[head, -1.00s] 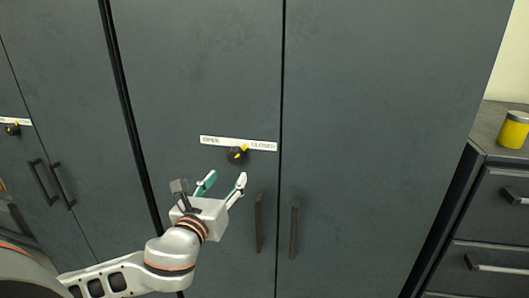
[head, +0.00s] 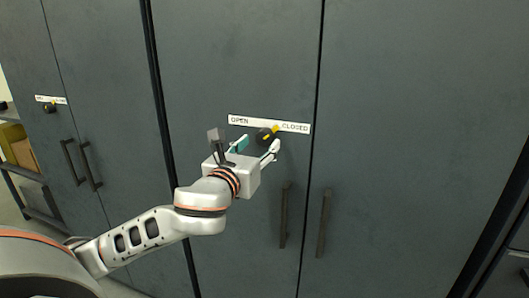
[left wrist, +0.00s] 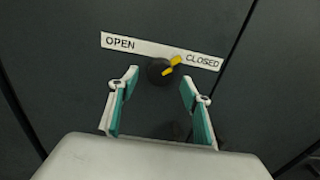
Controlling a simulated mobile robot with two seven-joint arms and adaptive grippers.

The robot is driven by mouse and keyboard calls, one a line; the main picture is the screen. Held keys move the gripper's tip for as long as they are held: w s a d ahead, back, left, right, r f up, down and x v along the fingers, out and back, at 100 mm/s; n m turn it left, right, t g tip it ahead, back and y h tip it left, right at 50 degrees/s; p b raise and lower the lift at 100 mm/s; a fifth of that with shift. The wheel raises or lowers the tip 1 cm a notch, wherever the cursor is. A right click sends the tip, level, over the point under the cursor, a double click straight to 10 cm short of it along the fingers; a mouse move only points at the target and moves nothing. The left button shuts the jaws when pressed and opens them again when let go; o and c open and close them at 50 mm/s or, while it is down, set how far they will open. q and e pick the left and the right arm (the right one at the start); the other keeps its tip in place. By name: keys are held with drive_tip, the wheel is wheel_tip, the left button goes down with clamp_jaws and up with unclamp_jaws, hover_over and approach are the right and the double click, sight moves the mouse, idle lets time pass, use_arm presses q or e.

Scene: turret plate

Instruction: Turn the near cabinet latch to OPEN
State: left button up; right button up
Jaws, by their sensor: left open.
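The near cabinet's latch (head: 264,136) is a round black knob with a yellow pointer, on the dark grey door below a white label strip (head: 270,124) reading OPEN at left and CLOSED at right. The yellow pointer aims up and right, toward CLOSED. In the left wrist view the knob (left wrist: 159,71) sits just beyond and between the fingertips. My left gripper (head: 256,147) is open and empty, its teal-padded fingers pointing at the knob. I see no contact, though the exact gap is hard to tell. My right gripper is not in view.
Two vertical dark handles (head: 285,215) (head: 323,222) stand below and right of the latch, beside the door seam. Another cabinet with its own latch (head: 49,107) and label is at the far left. The door around the knob is flat and clear.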

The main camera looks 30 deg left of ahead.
sight(263, 141)
use_arm(q)
drive_tip(key=shift+w+f+b, duration=0.35)
drive_tip(key=shift+f, duration=0.05)
drive_tip(key=shift+w+a+r, duration=0.2)
drive_tip(key=shift+w, duration=0.45)
drive_tip(key=shift+w+a+r, duration=0.15)
drive_tip(key=shift+w, duration=0.45)
drive_tip(key=c, duration=1.1)
